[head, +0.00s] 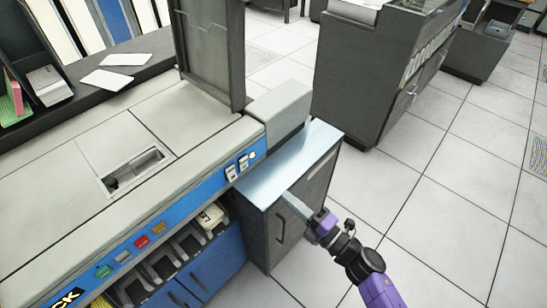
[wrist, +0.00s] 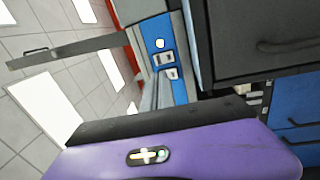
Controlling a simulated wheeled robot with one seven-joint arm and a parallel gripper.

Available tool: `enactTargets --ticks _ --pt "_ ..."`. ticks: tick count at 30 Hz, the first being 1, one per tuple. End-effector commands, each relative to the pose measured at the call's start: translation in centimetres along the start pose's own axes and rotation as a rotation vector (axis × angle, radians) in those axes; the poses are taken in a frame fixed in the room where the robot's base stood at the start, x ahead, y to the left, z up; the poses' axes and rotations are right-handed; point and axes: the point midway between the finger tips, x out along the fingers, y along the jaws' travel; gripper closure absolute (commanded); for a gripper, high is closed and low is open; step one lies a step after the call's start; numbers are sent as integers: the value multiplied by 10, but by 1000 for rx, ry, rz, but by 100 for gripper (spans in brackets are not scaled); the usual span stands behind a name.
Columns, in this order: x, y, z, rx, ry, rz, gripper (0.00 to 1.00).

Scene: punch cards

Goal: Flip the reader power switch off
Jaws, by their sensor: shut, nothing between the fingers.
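The reader (head: 215,130) is a long pale-topped machine with a blue front panel. Two small white switches, one at the left (head: 231,172) and one at the right (head: 243,162), sit near the panel's right end beside a round white lamp (head: 252,154). I cannot read their labels or tell which is the power switch or how either is set.
A grey cabinet (head: 290,165) with a pale blue top and a dark handle adjoins the reader's right end. White cards (head: 107,80) lie on the dark back ledge.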

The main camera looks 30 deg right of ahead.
Motion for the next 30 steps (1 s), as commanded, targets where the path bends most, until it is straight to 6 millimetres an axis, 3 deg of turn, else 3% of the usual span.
enactTargets --ticks 2,17,30 --pt "1 1 -7 -43 26 4 100" --pt "7 4 -7 -52 26 9 100" --pt "86 5 -9 -50 25 10 100"
